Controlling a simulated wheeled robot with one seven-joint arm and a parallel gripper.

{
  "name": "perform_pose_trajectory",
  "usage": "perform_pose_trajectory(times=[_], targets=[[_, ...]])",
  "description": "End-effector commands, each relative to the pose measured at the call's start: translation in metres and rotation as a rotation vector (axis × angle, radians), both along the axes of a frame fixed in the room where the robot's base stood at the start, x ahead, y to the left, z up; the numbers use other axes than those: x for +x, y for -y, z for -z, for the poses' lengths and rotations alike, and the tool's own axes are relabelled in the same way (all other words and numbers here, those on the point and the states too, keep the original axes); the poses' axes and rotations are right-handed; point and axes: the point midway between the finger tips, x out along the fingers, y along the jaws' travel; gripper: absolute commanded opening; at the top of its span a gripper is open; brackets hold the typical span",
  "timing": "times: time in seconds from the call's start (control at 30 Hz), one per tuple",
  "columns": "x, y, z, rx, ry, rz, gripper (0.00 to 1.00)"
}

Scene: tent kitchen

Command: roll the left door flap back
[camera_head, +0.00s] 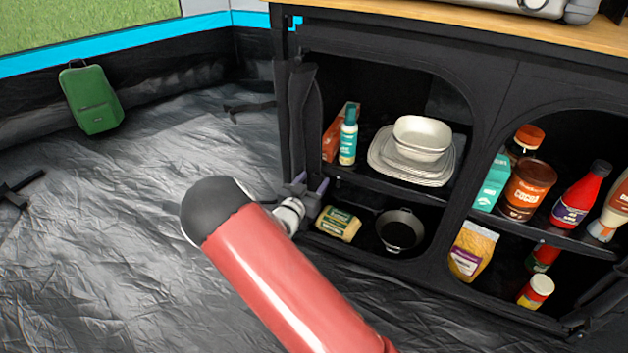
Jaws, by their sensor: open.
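The black fabric cabinet (492,58) stands at the right with two arched openings. The left door flap (301,112) is a dark, narrow bunched strip along the left edge of the left opening, and that opening is uncovered. My gripper (309,189) is open at the lower part of this flap, by the left edge of the opening. My red arm link hides part of the floor and some of the wrist. I cannot tell whether the fingers touch the flap.
Food bottles and packs fill the right opening. A green backpack (91,98) leans at the tent wall. The grey floor (120,190) at left is mostly clear.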

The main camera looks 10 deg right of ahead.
Motion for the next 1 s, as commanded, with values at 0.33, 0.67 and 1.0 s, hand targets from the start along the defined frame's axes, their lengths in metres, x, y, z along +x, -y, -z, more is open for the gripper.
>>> perform_pose_trajectory(times=[0.33,0.67,1.0], targets=[[-0.045,-0.034,0.0,0.001,-0.002,-0.003,0.55],[-0.053,-0.039,0.0,0.001,-0.001,-0.001,0.55],[-0.055,-0.039,0.004,0.198,0.138,-0.001,0.33]])
